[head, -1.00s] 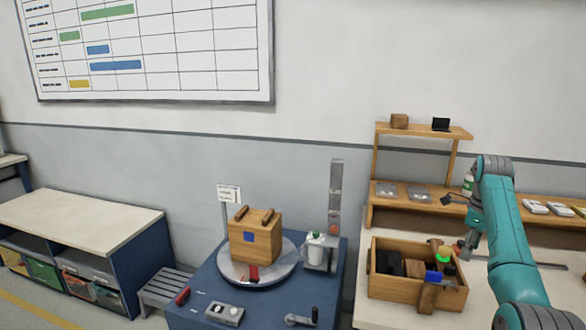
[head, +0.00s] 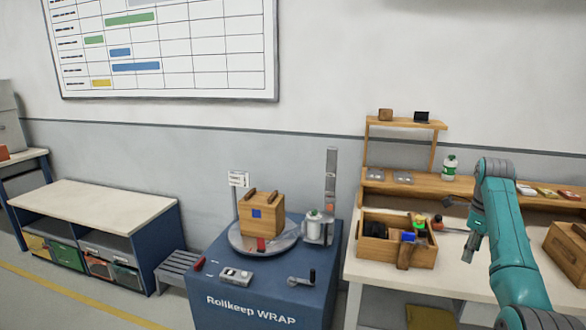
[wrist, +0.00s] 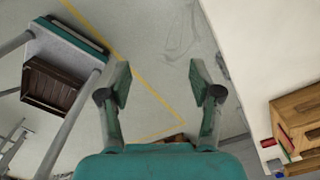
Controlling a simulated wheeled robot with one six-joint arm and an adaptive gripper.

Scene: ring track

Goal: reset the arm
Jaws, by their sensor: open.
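My teal arm reaches up at the right of the head view. My gripper (head: 457,229) is at its end, in front of the right-hand bench (head: 372,276). In the wrist view my gripper (wrist: 160,76) shows its two fingers wide apart with nothing between them. Beyond the fingers is bare grey floor with a yellow line. My gripper touches nothing that I can see.
An open wooden box (head: 380,252) of tools stands on the bench, left of my gripper. A second wooden box (head: 566,247) is at the far right. A blue wrap station (head: 250,308) bears a turntable with a wooden crate (head: 262,220). The wrist view shows a stand with a brown crate (wrist: 52,84).

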